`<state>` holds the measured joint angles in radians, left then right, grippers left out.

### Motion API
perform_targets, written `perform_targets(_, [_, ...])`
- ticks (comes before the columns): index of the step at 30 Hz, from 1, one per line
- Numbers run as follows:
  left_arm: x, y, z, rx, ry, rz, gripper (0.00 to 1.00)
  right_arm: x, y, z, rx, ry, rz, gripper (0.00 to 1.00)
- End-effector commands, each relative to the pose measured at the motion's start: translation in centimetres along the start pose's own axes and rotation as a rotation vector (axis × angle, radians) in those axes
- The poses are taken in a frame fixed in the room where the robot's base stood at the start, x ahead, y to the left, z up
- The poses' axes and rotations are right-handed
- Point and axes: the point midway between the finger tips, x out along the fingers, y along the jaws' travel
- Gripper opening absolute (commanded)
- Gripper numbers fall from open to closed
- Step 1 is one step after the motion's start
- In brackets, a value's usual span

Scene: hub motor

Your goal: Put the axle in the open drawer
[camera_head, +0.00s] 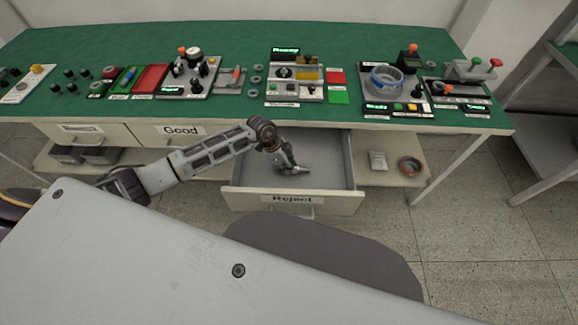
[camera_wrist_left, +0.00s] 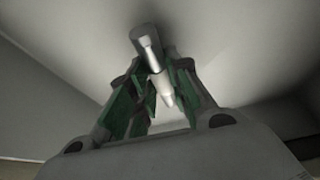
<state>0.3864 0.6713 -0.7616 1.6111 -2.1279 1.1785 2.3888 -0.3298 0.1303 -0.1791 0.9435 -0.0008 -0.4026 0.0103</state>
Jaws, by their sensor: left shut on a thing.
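The open drawer (camera_head: 335,200) is the one labelled Reject, pulled out below the green bench. My left gripper (camera_head: 291,168) is down inside the drawer, between its walls. In the left wrist view my left gripper (camera_wrist_left: 155,90) is shut on the axle (camera_wrist_left: 148,45), a short silver metal rod with a tapered end. In the head view the axle (camera_head: 302,170) shows small at the fingertips, close to the drawer floor. I cannot tell whether it touches the floor. My right gripper is not in view.
The green bench (camera_head: 235,110) carries several fixtures, buttons and panels above the drawer. A closed drawer labelled Good (camera_head: 155,132) is left of the open one. A shelf (camera_head: 385,180) on the right holds a small box and a round part. A grey seat (camera_head: 340,250) stands in front.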

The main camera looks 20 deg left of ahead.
Motion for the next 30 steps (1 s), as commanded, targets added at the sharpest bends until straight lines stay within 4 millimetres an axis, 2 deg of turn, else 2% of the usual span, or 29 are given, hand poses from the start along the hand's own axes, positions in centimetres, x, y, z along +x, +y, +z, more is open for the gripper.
perform_targets(30, [-0.05,-0.04,-0.10,0.001,0.002,-0.001,0.00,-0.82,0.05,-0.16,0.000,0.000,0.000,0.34])
